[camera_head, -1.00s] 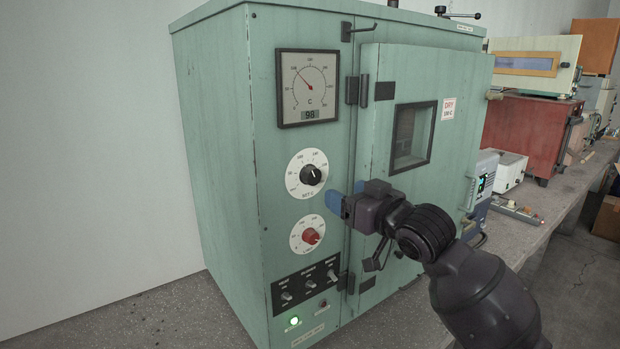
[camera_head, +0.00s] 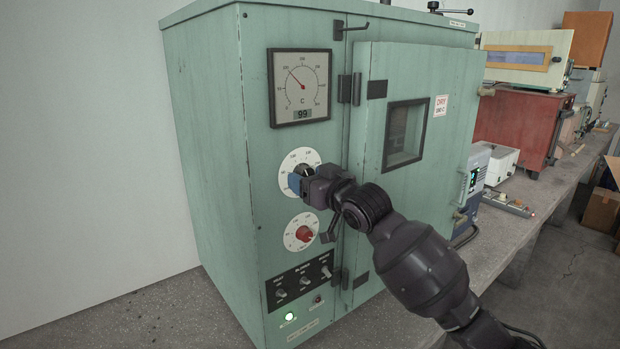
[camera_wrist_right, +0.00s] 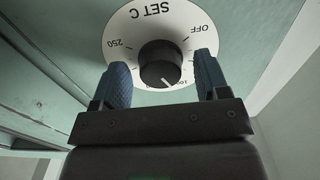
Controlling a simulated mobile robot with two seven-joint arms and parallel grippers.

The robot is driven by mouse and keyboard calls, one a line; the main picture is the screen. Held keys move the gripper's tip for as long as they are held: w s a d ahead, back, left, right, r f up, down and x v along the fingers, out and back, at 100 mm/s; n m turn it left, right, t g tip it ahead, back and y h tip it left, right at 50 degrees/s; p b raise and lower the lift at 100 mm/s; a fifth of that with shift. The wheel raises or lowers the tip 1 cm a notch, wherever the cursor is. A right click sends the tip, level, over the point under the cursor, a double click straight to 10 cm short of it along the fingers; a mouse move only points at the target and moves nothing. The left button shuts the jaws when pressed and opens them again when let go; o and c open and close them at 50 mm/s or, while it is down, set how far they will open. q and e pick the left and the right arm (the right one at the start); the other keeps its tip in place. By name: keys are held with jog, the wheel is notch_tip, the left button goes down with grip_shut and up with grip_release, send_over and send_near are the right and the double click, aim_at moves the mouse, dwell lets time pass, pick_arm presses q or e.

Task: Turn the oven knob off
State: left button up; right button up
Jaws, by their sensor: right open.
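The green oven (camera_head: 205,130) stands on the bench with its door shut. Its black knob (camera_head: 303,170) sits on a white dial plate on the front panel, partly hidden by my right gripper (camera_head: 294,182) in the head view. In the right wrist view the knob (camera_wrist_right: 160,64) sits between the two blue fingertips of my right gripper (camera_wrist_right: 161,82), which is open and not visibly touching it. The dial reads "SET C", with "OFF" and "250" on either side; the knob's white mark points toward about 100. My left gripper is out of view.
A gauge (camera_head: 300,87) above shows 99. The oven door (camera_head: 450,110) is to the right, with other equipment beyond.

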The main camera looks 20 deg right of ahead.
jog(key=c, duration=0.9)
jog(key=shift+n, duration=0.3)
jog(key=n, duration=1.9)
jog(key=shift+d+r, duration=0.1)
jog(key=shift+n, duration=0.3)
